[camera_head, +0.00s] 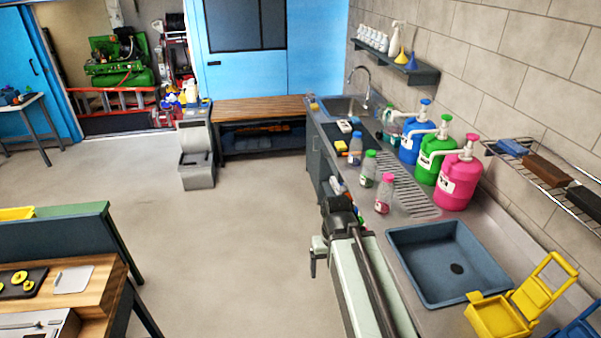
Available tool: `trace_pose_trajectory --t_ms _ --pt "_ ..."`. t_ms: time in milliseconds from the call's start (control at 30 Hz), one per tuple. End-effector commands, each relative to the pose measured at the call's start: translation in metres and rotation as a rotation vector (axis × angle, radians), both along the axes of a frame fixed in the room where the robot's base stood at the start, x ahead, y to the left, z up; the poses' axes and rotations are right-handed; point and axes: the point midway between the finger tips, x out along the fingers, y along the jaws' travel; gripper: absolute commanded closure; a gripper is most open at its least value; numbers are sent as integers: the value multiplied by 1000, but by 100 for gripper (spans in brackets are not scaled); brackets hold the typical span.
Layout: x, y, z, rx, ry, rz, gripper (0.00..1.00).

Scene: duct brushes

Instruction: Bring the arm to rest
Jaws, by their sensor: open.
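My arm (361,284) reaches up from the bottom of the head view, right of the middle, beside the front edge of the steel counter. My gripper (336,207) is at its dark far end, near the counter's edge. It is small and dark here, its fingers are hard to make out, and nothing shows held in it. The picture does not show whether the end touches the counter edge.
A steel counter (479,236) with a blue-grey tray (403,246) and pink (458,174), green (432,161) and blue (411,142) jugs runs along the right. Small bottles (383,195) stand near its edge. A wooden bench (86,283) is at lower left. The middle floor is clear.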

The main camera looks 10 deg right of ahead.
Motion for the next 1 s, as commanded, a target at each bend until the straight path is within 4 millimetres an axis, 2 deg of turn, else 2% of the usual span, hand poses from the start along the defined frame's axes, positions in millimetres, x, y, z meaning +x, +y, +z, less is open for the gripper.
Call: trace_pose_trajectory --t_ms 33,200,300,400,1000 --pt "0 0 -32 0 0 -1 17" --pt "0 -1 -112 -1 -1 -2 17" --pt "0 -1 -157 -1 -1 -2 17" --pt "0 -1 -183 -1 -1 -2 17" --pt "0 -1 -185 -1 -1 -3 17"
